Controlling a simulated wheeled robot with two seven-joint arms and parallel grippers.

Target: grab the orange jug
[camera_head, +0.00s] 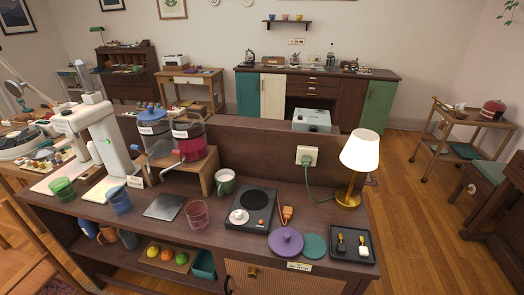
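An orange-brown jug (107,236) stands on the lower shelf of the wooden counter, at the left, under the countertop. It is small and shaded in this view, and its handle is not clear. A blue vessel (89,228) stands just left of it and a grey vessel (128,239) just right of it, both close beside it. The countertop's front edge is just above all three. Neither of my grippers is in view.
The countertop (148,226) above carries a green cup (62,189), a blue cup (119,200), dispensers, a hot plate (250,208) and a lamp (360,153). Right of the vessels, the shelf holds fruit on a board (180,267) and a teal bin (204,265). A wooden chair (30,265) stands front left.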

